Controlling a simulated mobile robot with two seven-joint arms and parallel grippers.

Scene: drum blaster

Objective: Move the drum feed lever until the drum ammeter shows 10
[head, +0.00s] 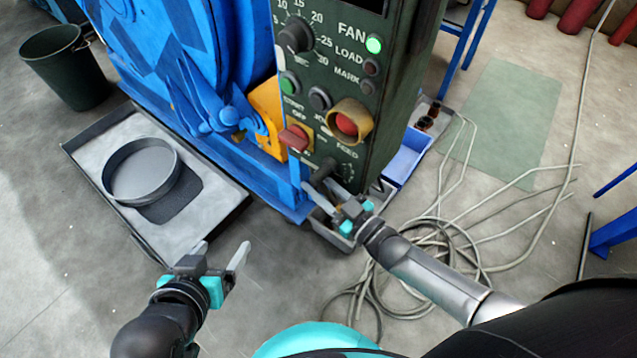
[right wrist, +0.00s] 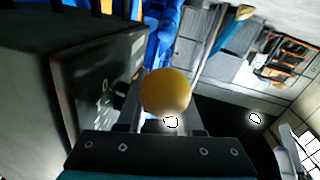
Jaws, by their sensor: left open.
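The green control panel (head: 330,75) carries a small dark knob or lever (head: 324,169) beside the FEED label near its bottom. My right gripper (head: 314,192) is at the panel's lower end, just below that control; I cannot tell whether it touches it. In the right wrist view its fingers (right wrist: 163,115) stand apart, with a rounded yellow thing (right wrist: 165,90) showing between them; I see no lever clearly held. My left gripper (head: 222,252) is open and empty above the floor, right of the grey tray. An ammeter needle or reading is not visible.
A red button in a yellow collar (head: 348,122) and a red OFF switch (head: 294,137) sit above the FEED control. The FAN lamp (head: 374,44) glows green. The blue machine (head: 165,60) stands left, beside a grey tray (head: 215,205). Loose cables (head: 430,240) lie on the floor right.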

